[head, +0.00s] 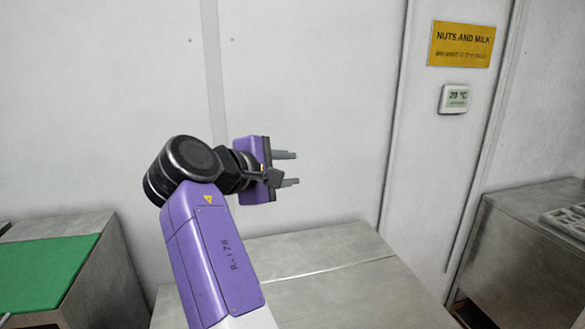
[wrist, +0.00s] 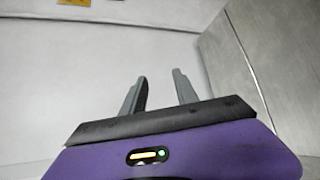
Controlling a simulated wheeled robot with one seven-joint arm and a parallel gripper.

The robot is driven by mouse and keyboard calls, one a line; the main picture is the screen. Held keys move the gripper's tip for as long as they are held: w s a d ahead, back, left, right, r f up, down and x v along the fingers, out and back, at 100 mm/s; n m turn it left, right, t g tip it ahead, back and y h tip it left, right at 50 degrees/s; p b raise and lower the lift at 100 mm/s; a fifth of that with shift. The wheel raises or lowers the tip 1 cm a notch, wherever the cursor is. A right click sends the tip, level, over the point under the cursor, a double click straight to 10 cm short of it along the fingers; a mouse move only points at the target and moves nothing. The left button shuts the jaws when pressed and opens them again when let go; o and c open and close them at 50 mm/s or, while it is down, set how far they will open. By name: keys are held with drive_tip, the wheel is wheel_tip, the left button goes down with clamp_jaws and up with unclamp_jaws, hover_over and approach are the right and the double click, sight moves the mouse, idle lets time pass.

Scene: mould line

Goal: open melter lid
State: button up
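My gripper (head: 296,168) is in the air in front of the pale wall, pointing right, above a steel surface. Its two grey fingers stand apart with nothing between them. In the wrist view the open fingers (wrist: 160,77) show against the wall, also empty. I cannot make out a melter or its lid for certain in either view. The steel surface (head: 335,250) below my gripper is flat with a seam across it, and my arm hides part of it. No handle shows on it.
A green mat (head: 45,272) lies on a steel bench at the left. Another steel bench (head: 520,240) stands at the right with a grey tray (head: 570,222) on its edge. A yellow sign (head: 460,44) and a small display (head: 456,99) are on the wall. The air around my gripper is clear.

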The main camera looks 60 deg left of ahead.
drive_tip(key=shift+s+r+p, duration=0.45)
drive_tip(key=shift+s+r, duration=0.15)
drive_tip(key=shift+s, duration=0.1)
drive_tip(key=shift+r+p, duration=0.15)
drive_tip(key=shift+p, duration=0.3)
